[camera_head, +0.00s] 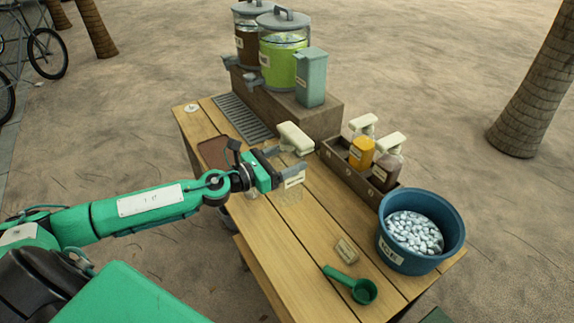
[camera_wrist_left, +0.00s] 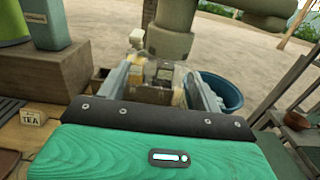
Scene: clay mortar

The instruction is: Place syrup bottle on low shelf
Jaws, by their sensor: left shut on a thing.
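My left gripper (camera_head: 283,167) is shut on a clear syrup bottle (camera_head: 291,194) with a cream pump head (camera_head: 295,138) and a pale label. The bottle looks upright, above the wooden table; whether its base touches the tabletop is unclear. In the left wrist view the bottle (camera_wrist_left: 152,92) stands between the two fingers, its large beige pump rising past the top edge. A lower wooden board (camera_head: 260,277), possibly the low shelf, shows along the table's near left side, largely hidden under the tabletop. My right gripper is not in view.
A wooden rack (camera_head: 335,156) holds two other pump bottles. Drink dispensers (camera_head: 284,55) stand on a wooden block behind. The table's front middle is clear.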

